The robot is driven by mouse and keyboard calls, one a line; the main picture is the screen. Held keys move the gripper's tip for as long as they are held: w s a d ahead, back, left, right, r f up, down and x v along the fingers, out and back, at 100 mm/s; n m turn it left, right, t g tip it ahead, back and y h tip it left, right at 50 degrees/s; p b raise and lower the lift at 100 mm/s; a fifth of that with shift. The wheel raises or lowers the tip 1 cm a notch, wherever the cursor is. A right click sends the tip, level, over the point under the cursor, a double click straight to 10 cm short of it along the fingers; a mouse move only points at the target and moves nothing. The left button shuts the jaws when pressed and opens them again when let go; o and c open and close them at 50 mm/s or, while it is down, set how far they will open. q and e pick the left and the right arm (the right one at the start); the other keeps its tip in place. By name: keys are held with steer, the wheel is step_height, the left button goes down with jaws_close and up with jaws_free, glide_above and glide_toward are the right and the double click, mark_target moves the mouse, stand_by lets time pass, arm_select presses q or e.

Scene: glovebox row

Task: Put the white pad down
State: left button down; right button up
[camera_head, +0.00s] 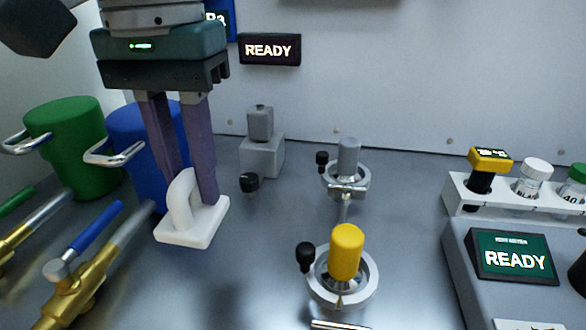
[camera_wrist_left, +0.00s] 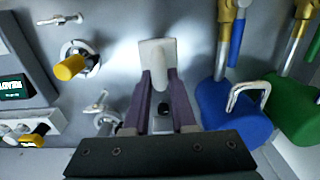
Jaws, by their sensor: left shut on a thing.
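The white pad (camera_head: 192,228) is a flat white plate with an arched handle on top. My left gripper (camera_head: 193,198) points down from above and is shut on the handle of the pad. In the head view the pad is at or just above the grey metal floor; I cannot tell whether it touches. In the left wrist view the pad (camera_wrist_left: 157,50) shows beyond the fingertips of the gripper (camera_wrist_left: 159,82). My right gripper is not in view.
A blue canister (camera_head: 137,135) and a green canister (camera_head: 66,140) with metal handles stand left of the pad. A grey block (camera_head: 262,158) is behind it. A yellow-capped fitting (camera_head: 346,252) and a grey-capped fitting (camera_head: 348,158) stand right. Brass valves (camera_head: 75,285) lie front left.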

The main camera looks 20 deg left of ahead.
mark_target(190, 167)
arm_select(q)
step_height(190, 167, down, 7)
steer(key=shift+f+b, duration=0.2)
steer(key=shift+b, duration=0.6)
steer(key=shift+f, duration=0.2)
steer(key=c, duration=0.7)
jaws_free()
steer(key=shift+f, duration=0.1)
steer(key=shift+c, duration=0.2)
step_height(190, 167, up, 12)
steer(key=p, duration=0.3)
steer(key=shift+r, duration=0.2)
